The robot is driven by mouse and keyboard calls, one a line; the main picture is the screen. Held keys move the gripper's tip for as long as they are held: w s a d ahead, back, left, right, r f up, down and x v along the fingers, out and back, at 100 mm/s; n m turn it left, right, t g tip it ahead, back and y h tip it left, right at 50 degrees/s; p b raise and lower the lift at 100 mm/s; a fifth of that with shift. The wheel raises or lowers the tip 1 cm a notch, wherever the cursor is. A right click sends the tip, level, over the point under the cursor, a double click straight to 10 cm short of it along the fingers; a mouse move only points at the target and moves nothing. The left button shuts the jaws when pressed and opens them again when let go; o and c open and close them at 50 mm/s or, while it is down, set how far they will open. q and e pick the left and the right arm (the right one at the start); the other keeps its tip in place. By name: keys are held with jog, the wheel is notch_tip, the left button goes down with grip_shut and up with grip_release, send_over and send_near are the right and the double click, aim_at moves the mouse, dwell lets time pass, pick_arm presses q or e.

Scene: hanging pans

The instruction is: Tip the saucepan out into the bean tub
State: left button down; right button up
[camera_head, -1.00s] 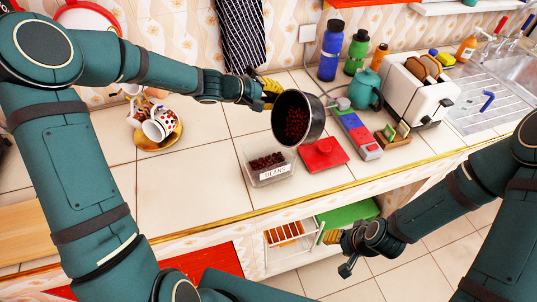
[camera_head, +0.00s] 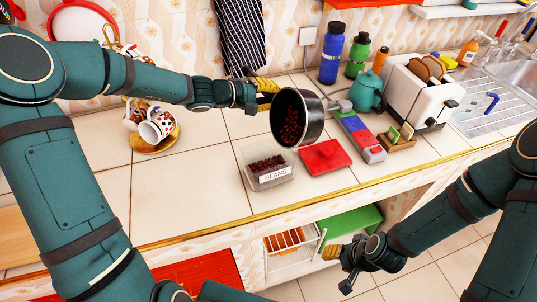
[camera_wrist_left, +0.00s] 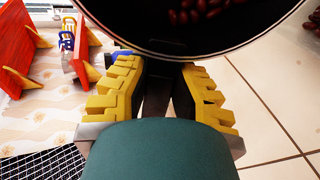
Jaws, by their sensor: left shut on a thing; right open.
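The dark saucepan (camera_head: 315,115) hangs tilted above the counter, its mouth facing the viewer and partly left. Dark red beans (camera_head: 291,127) lie inside it. My left gripper (camera_head: 266,90) is shut on the saucepan's handle, which is mostly hidden by the fingers. In the left wrist view the yellow-padded fingers (camera_wrist_left: 158,95) close around the handle below the pan's rim (camera_wrist_left: 175,55). The clear bean tub (camera_head: 250,184), labelled BEANS, stands on the counter below and slightly left of the saucepan, with beans in it. My right gripper (camera_head: 342,265) is open and empty, low in front of the counter.
A red flat block (camera_head: 323,157) lies just right of the tub. Behind it are a long coloured box (camera_head: 358,135), a teal teapot (camera_head: 369,92) and a white toaster (camera_head: 418,92). Cups (camera_head: 156,124) stand at left. The counter left of the tub is clear.

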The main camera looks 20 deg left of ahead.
aim_at(268, 95)
pick_arm(q)
jog(key=shift+a, duration=0.1)
jog(key=shift+s+a+f+t+h+b, duration=0.3)
jog(key=shift+s+a+h+b, duration=0.1)
jog(key=shift+b, duration=0.8)
jog(key=s+a+t+h+b, duration=0.1)
jog(key=b, duration=0.3)
jog(key=shift+s+a+f+t+h+b, duration=0.1)
jog(key=shift+f+t+h+b, duration=0.05)
jog(key=shift+t+h+b, duration=0.2)
jog(key=shift+s+a, duration=0.1)
jog(key=shift+a, duration=0.05)
jog(key=shift+s+a+t+h+b, duration=0.35)
jog(key=shift+s+a+t+h, duration=0.25)
jog(key=shift+t+h, duration=0.45)
dwell(1.2)
jog(key=shift+s+a+f+t+h+b, duration=0.3)
jog(key=shift+t+h, duration=0.1)
jog(key=shift+h, duration=0.1)
dwell(0.6)
jog(key=shift+w+d+f, duration=0.1)
jog(key=shift+w+f, duration=0.05)
dwell(0.3)
